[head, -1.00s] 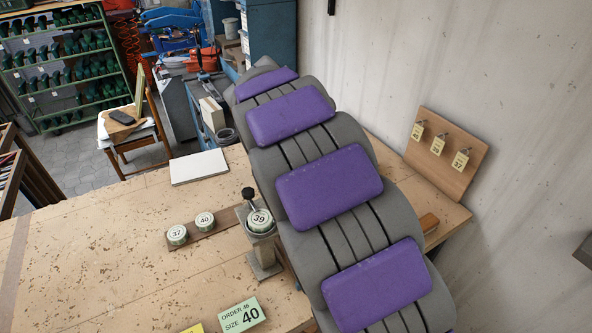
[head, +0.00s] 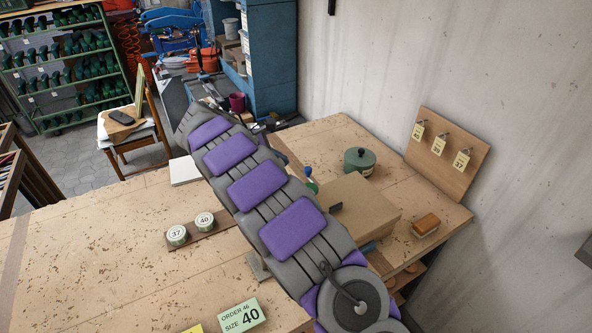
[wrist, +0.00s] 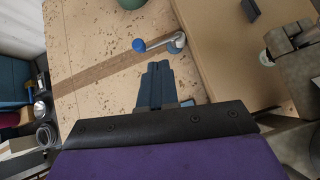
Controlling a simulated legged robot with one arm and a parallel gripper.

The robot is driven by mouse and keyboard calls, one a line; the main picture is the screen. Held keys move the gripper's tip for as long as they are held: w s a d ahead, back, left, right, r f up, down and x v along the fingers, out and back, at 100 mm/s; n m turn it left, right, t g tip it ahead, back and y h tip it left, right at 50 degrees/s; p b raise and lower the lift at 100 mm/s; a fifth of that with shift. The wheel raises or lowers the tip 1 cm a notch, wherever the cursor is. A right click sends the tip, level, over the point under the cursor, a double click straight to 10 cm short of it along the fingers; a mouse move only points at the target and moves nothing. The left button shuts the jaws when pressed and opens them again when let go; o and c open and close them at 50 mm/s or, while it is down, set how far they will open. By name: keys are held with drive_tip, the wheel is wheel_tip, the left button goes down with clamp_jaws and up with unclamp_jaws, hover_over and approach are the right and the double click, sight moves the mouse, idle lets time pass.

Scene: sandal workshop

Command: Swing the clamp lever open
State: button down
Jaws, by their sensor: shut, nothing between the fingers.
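The clamp lever (wrist: 158,43) shows in the wrist view as a short metal bar with a blue ball knob (wrist: 138,45) at its left end and a round metal pivot at its right. It lies beside the edge of a brown block (wrist: 225,55). In the head view the blue knob (head: 309,171) shows just past my arm, with the rest of the lever mostly hidden. My gripper (wrist: 158,66) is shut and empty. Its blue-grey fingertips appear just below the lever in the wrist view, between knob and pivot; I cannot tell whether they touch it.
A green lidded pot (head: 360,161) stands behind the brown block (head: 360,212). A brush (head: 425,224) lies to the right, near the tag board (head: 446,155). Discs marked 37 (head: 177,235) and 40 (head: 205,220) sit left of my arm. The left bench surface is mostly clear.

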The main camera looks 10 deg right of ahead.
drive_tip(key=w+a+f+n, duration=0.2)
drive_tip(key=w+a+f, duration=0.1)
drive_tip(key=a, duration=0.1)
drive_tip(key=shift+a+f+t, duration=0.35)
drive_tip(key=shift+f+t, duration=0.05)
drive_tip(key=b+x, duration=0.1)
drive_tip(key=x, duration=0.3)
drive_tip(key=r+b+x, duration=0.1)
drive_tip(key=x, duration=0.3)
drive_tip(key=d+b+x, duration=0.1)
drive_tip(key=x, duration=0.3)
drive_tip(key=shift+w+d+b, duration=0.3)
drive_tip(key=shift+d+b, duration=0.05)
drive_tip(key=shift+d, duration=0.05)
drive_tip(key=shift+w+d, duration=0.1)
drive_tip(key=shift+d, duration=0.3)
drive_tip(key=shift+w+r+p, duration=0.1)
drive_tip(key=shift+p, duration=0.25)
